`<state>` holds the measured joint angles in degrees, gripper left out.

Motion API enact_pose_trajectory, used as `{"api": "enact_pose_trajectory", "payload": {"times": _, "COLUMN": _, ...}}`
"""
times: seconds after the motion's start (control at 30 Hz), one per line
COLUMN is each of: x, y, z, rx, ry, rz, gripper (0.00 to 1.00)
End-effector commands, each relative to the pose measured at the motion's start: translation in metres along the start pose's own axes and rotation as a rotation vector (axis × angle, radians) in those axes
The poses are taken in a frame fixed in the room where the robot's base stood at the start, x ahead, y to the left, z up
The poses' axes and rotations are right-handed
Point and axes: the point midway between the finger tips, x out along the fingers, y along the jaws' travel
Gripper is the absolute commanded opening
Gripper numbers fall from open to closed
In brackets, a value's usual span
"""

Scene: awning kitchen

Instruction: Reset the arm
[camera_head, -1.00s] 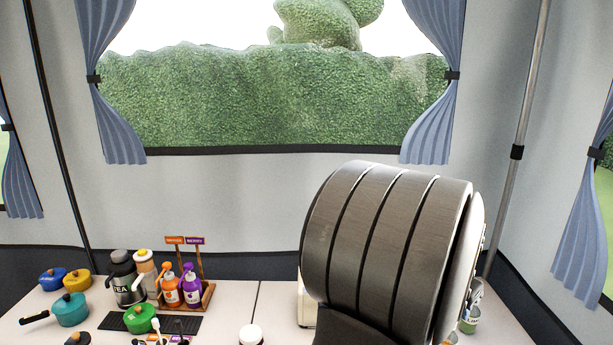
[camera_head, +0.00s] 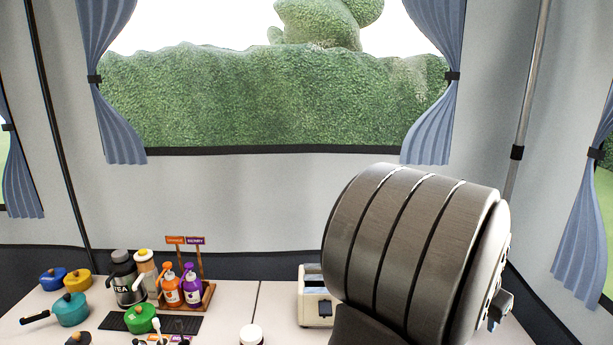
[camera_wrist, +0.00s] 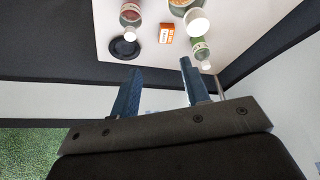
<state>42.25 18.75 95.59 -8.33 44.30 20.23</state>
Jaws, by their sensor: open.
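My gripper (camera_wrist: 160,85) shows in the wrist view with its two blue fingers apart and nothing between them. The fingers point toward the table (camera_wrist: 118,50), which lies beyond them with a gap of wall between. In the head view my large grey arm link fills the lower right and the fingers are hidden there.
The table (camera_head: 225,325) holds several coloured pots (camera_head: 70,310), a tea flask (camera_head: 126,280), two pump bottles (camera_head: 191,288) and a white toaster-like box (camera_head: 315,306). In the wrist view, bottles (camera_wrist: 200,50), a small orange box (camera_wrist: 166,32) and a black round dish (camera_wrist: 124,48) stand near the table edge.

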Motion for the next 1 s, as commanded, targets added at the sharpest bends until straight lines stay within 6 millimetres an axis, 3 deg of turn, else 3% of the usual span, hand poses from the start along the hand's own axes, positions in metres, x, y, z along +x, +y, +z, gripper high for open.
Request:
{"api": "enact_pose_trajectory", "payload": {"times": 0.37, "x": -0.042, "y": 0.065, "z": -0.003, "rx": 0.004, "ry": 0.003, "rz": 0.001, "gripper": 0.42}}
{"api": "enact_pose_trajectory", "payload": {"times": 1.0, "x": 0.021, "y": -0.013, "z": -0.058, "rx": -0.033, "ry": -0.004, "rz": -0.013, "gripper": 0.42}}
